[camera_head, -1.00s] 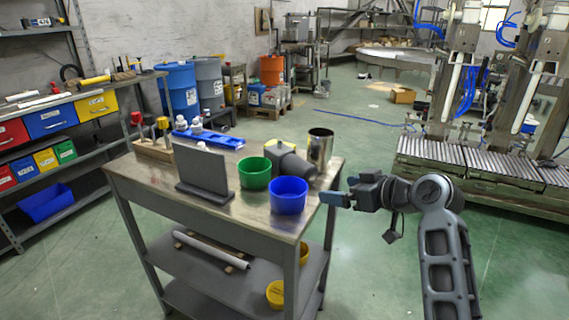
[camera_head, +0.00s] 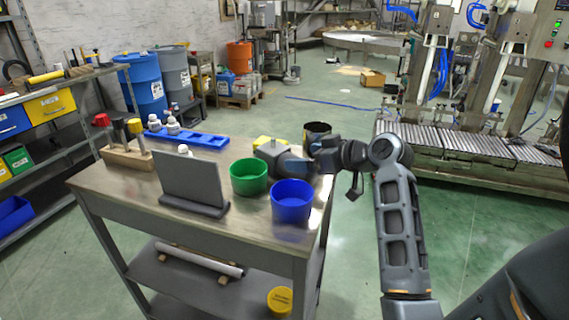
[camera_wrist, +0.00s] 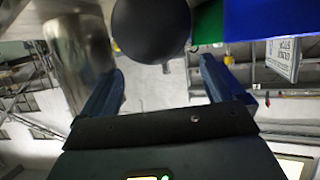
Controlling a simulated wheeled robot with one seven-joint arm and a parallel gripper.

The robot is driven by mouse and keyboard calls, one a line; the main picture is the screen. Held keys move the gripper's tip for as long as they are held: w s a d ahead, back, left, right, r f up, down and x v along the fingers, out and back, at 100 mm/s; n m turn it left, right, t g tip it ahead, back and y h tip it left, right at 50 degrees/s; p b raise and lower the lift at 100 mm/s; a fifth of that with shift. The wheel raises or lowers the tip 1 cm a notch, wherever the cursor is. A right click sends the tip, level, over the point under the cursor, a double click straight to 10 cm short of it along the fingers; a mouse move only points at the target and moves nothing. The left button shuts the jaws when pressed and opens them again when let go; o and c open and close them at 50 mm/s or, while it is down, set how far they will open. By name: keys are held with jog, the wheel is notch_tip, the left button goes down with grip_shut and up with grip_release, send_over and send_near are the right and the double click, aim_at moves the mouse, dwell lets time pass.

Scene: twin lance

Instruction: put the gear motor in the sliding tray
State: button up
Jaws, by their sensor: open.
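The gear motor (camera_head: 272,153) is a dark grey body with a thick cylinder, lying at the right part of the workbench top, behind the green and blue cups. Its round dark end (camera_wrist: 150,25) fills the top middle of the wrist view. My gripper (camera_head: 312,162) is at the motor's right end and partly hides it. In the wrist view my gripper (camera_wrist: 163,80) has its two blue fingers spread apart, with the motor's end ahead between them; contact cannot be told. A long blue tray (camera_head: 208,140) at the back of the bench may be the sliding tray.
A green cup (camera_head: 248,177) and a blue cup (camera_head: 291,202) stand in front of the motor. A grey upright plate (camera_head: 192,180) stands left of the cups.

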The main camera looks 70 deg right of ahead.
aim_at(294, 157)
jog(key=x, duration=0.4)
jog(key=shift+w+a, duration=0.1)
jog(key=shift+w, duration=0.05)
grip_shut()
jog(key=shift+r, duration=0.15)
dwell(0.8)
